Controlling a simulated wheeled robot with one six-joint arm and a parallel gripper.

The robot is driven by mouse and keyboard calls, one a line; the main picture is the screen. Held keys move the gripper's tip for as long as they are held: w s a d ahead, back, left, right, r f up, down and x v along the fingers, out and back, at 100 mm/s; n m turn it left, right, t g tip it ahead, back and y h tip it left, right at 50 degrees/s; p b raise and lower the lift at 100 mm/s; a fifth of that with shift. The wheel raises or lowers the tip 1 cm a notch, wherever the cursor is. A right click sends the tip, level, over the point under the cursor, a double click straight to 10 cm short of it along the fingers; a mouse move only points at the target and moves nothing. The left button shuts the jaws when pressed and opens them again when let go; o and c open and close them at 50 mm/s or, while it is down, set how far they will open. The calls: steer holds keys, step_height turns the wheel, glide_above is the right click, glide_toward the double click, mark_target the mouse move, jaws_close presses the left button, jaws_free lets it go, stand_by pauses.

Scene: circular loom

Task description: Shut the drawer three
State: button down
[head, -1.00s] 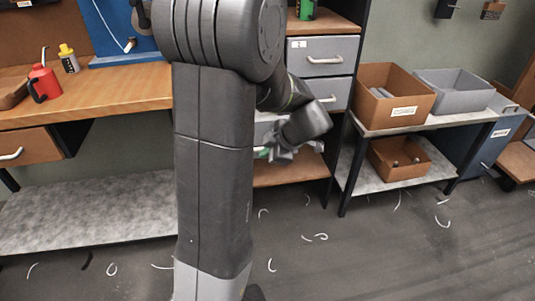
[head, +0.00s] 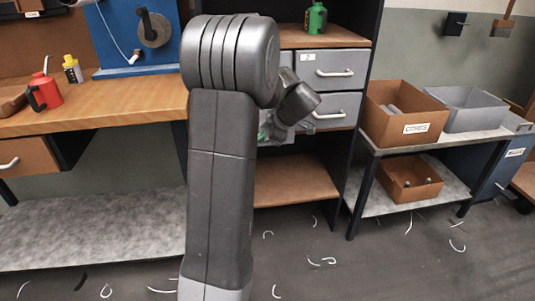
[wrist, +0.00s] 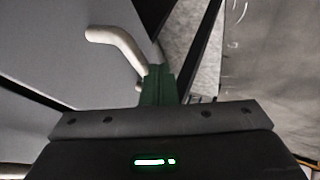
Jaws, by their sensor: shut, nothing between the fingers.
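The shelf unit holds grey drawers with pale handles. The upper right drawer (head: 333,64) carries a label that seems to read 2, and the lower right drawer (head: 340,108) is below it; both look shut. The left drawers are mostly hidden behind my arm, and no label for drawer three is readable. My gripper (head: 273,130) is low in front of the drawers, partly hidden by my arm. In the wrist view my shut green fingers (wrist: 159,88) are beside a pale handle (wrist: 120,44) on a grey drawer front (wrist: 60,60); contact cannot be told.
A wooden workbench (head: 110,100) with a red can (head: 45,93) stands at left. A green bottle (head: 316,18) is on the shelf above the drawers. At right a low table (head: 430,137) bears a brown box (head: 405,115) and a grey bin (head: 470,108). Pale scraps lie on the floor.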

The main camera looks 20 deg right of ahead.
steer(key=w, duration=0.2)
steer(key=w+d, duration=0.1)
steer(key=w, duration=0.2)
steer(key=w+d, duration=0.1)
steer(key=w, duration=0.2)
steer(key=shift+w+r, duration=0.15)
